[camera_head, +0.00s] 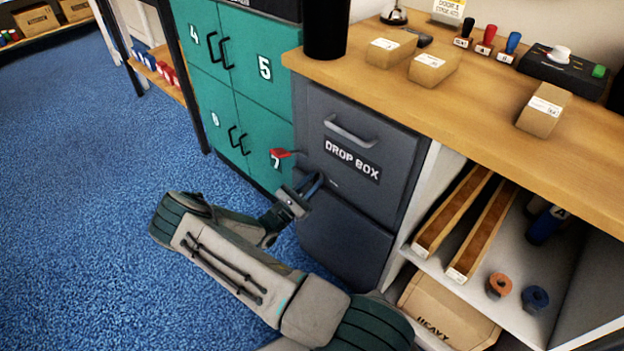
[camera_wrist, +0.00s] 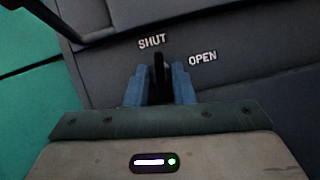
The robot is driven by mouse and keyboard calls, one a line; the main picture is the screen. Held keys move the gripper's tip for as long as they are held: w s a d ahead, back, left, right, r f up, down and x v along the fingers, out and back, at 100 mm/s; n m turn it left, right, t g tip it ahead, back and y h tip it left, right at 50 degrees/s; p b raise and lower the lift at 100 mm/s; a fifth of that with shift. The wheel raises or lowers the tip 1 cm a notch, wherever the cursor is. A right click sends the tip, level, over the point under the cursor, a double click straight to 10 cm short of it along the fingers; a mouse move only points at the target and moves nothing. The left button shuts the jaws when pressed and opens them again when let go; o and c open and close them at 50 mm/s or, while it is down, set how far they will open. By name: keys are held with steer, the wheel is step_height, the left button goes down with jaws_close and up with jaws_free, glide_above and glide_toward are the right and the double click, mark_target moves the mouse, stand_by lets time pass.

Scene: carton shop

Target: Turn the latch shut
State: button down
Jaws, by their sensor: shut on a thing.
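The grey drop box (camera_head: 352,190) has a handle and a "DROP BOX" label on its upper front. In the wrist view, the dark latch (camera_wrist: 158,72) stands between my two blue fingertips. My gripper (camera_wrist: 159,85) is shut on it. The latch tip points up, just right below the word "SHUT" (camera_wrist: 152,42). The word "OPEN" (camera_wrist: 203,57) is farther right. In the head view, my gripper (camera_head: 314,184) is at the left side of the drop box front, below the label. The latch is hidden there by my gripper.
Green numbered lockers (camera_head: 225,97) stand left of the drop box, with a red piece (camera_head: 280,153) near locker 7. A wooden counter (camera_head: 480,95) with cartons and stamps is above. An open shelf (camera_head: 540,285) is at right. Blue carpet (camera_head: 90,200) is clear at left.

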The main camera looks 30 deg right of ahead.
steer(key=shift+r+n+t+p, duration=0.15)
steer(key=shift+n+t+p, duration=0.25)
steer(key=shift+n+t, duration=0.7)
steer(key=shift+n+y, duration=0.3)
steer(key=shift+n, duration=0.3)
steer(key=c, duration=1.5)
jaws_free()
steer(key=shift+g, duration=0.3)
steer(key=v, duration=1.4)
steer(key=shift+d, duration=0.1)
